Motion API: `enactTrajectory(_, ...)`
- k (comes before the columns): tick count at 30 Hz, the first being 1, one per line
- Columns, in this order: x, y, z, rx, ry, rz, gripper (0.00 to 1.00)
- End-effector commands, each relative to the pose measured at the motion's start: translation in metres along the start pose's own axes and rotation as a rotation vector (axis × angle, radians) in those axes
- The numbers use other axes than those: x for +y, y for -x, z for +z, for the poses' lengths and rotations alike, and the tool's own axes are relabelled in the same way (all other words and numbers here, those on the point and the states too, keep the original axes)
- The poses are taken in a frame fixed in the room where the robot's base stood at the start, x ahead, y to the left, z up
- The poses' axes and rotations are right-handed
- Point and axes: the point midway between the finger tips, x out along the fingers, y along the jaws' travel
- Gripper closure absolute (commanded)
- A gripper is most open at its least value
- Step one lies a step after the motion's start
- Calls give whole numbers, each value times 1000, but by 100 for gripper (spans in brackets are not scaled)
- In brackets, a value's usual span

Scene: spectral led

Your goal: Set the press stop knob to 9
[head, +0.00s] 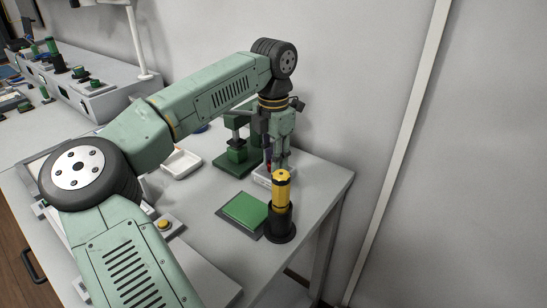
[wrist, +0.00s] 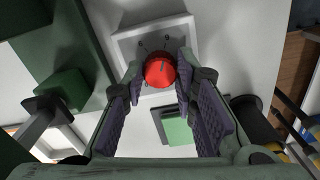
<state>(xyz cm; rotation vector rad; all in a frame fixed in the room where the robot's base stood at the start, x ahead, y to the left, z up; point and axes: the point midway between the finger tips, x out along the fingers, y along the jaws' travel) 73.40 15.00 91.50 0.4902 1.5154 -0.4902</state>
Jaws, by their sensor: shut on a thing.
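The press stop knob is a red round knob (wrist: 160,71) on a pale box (wrist: 126,48); the box also shows low beneath my gripper in the head view (head: 261,178). Small dark marks ring the knob in the wrist view. In the head view my gripper (head: 280,163) points down at the box and mostly hides the knob.
A dark green press (head: 236,157) stands close beside the box. A green pad (head: 245,209) and a black holder (head: 281,224) with a yellow cylinder (head: 282,188) stand nearer the front. A white tray (head: 181,164) lies left. The wall is close behind the table.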

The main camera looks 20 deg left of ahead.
Motion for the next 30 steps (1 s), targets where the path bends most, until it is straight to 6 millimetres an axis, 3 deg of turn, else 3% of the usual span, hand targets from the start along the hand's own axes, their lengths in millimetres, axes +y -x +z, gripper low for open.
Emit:
enactTrajectory(17, 0, 1, 1, -4, -38, 3, 100)
enactTrajectory(18, 0, 1, 1, -4, -38, 3, 73)
enactTrajectory(27, 0, 0, 0, -2, -38, 1, 54)
enactTrajectory(30, 0, 0, 0, -1, -38, 1, 54)
